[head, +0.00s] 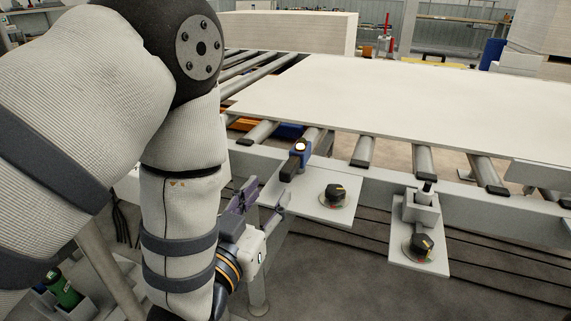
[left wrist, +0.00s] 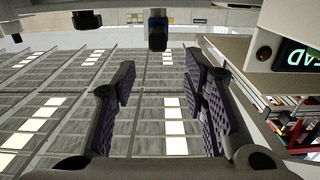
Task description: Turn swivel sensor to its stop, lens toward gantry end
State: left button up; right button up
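The swivel sensor (head: 304,152) is a small blue and black block with a bright lit spot, at the near rail of the roller table. A dark part extends from it toward the lower left. In the left wrist view, a dark block with a blue band, which looks like the sensor (left wrist: 157,32), is at the top centre, beyond the fingertips. My left gripper (head: 262,202) is below and left of the sensor, apart from it. In the left wrist view its purple-padded fingers (left wrist: 160,78) are spread and empty. Which way the lens faces is hard to tell. My right gripper is out of view.
A plate with a black knob (head: 335,194) is right of my left gripper. A second plate carries another knob (head: 422,246) and a grey fixture (head: 423,205). A large white sheet (head: 400,95) lies on the rollers. A green bottle (head: 62,288) is at lower left.

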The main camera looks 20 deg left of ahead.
aim_at(296, 155)
pick_arm(q)
jog(key=w, duration=1.1)
jog(key=shift+d+r, duration=0.15)
jog(key=shift+d, duration=0.2)
grip_shut()
